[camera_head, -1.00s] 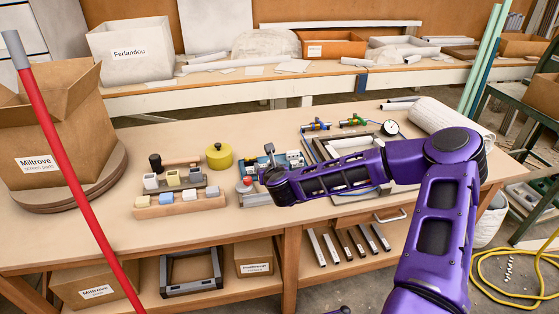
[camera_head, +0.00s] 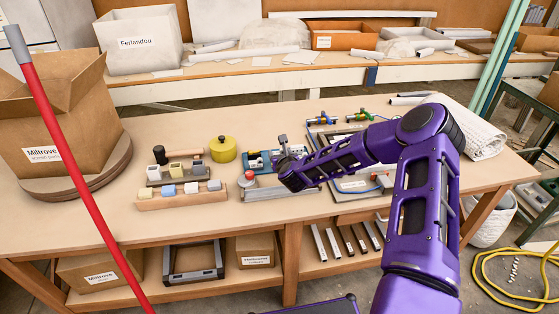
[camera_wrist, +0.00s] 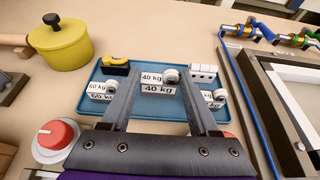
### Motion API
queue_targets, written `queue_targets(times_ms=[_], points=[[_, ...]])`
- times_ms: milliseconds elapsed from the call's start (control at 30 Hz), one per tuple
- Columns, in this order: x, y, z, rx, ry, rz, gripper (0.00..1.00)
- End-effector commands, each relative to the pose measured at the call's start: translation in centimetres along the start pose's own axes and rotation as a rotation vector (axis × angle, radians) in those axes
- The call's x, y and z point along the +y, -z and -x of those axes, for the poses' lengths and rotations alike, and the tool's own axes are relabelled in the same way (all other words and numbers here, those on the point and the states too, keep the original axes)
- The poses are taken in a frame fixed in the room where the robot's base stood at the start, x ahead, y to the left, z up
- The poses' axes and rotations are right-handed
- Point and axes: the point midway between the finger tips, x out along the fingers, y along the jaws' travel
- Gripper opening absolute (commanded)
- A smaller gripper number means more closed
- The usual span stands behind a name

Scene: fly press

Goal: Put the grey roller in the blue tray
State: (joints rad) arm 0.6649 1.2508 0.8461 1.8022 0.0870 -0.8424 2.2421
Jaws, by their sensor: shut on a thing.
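A yellow-black item and a white block lie at the back of the tray. In the head view, my gripper (camera_head: 284,148) partly hides the tray (camera_head: 254,166).
A yellow pot (camera_wrist: 60,42) stands left of the tray, and a red knob (camera_wrist: 57,136) is at its front left. A metal frame (camera_wrist: 290,120) with a blue hose lies to the right. Wooden block holders (camera_head: 180,201) are further left on the bench.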

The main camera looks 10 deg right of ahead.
Motion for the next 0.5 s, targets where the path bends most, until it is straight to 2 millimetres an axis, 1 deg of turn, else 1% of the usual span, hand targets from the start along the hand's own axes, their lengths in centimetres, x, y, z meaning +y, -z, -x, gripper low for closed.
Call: queue_targets(times_ms=[33,100,167,500], points=[[0.0,0.9,-0.3,0.003,0.000,-0.001,0.06],[0.1,1.9,-0.7,0.003,0.000,0.000,0.06],[0.1,2.5,-1.0,0.002,0.000,-0.001,0.06],[0.0,2.9,-1.1,0.001,0.000,0.000,0.06]])
